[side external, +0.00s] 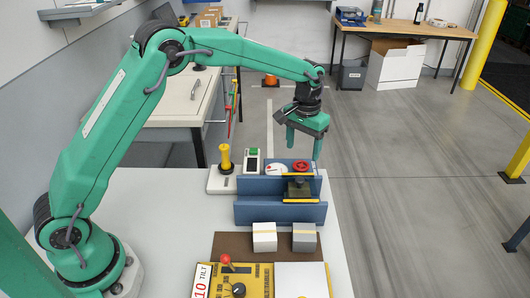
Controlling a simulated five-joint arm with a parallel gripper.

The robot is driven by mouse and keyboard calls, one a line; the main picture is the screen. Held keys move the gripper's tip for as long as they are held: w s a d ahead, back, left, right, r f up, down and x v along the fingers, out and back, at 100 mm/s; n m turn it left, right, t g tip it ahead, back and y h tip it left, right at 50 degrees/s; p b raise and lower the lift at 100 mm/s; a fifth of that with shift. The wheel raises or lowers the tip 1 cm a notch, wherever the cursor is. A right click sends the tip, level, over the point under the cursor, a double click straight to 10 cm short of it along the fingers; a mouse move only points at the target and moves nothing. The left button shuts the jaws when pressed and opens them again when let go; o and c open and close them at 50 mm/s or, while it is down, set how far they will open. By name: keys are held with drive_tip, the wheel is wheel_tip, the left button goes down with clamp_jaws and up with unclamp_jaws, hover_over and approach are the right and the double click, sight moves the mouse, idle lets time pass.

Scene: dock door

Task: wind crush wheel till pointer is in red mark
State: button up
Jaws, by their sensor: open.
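The crush wheel appears to be the small red wheel (301,166) at the back of the blue fixture (262,186). A round white dial (276,169) with a red mark sits just left of the wheel; its pointer is too small to read against the mark. My gripper (304,151) points down above the wheel, its two green fingers spread apart. It is open and appears empty, and I see no contact with the wheel.
A yellow handle (225,158) and a green-and-white switch box (251,161) stand left of the dial. In front are a white block (264,237), a grey block (304,237) and a yellow panel with a red-knobbed lever (226,259). The white tabletop (160,215) is clear at left.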

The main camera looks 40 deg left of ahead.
sight(299, 165)
drive_tip(key=shift+r, duration=1.3)
drive_tip(key=s+a+r+t, duration=0.1)
drive_tip(key=s+a+r, duration=0.2)
drive_tip(key=s+r, duration=0.4)
drive_tip(key=s+a+r+t, duration=0.2)
drive_tip(key=s+r, duration=0.4)
drive_tip(key=s, duration=0.2)
drive_tip(key=s+a+f+t, duration=0.1)
drive_tip(key=s, duration=0.8)
drive_tip(key=s+a+m+t, duration=0.1)
drive_tip(key=s+a, duration=0.1)
drive_tip(key=s, duration=0.6)
drive_tip(key=shift+s+a+f+t, duration=0.25)
drive_tip(key=shift+s+f+t, duration=0.05)
drive_tip(key=shift+s+f, duration=0.1)
drive_tip(key=shift+w+r, duration=0.1)
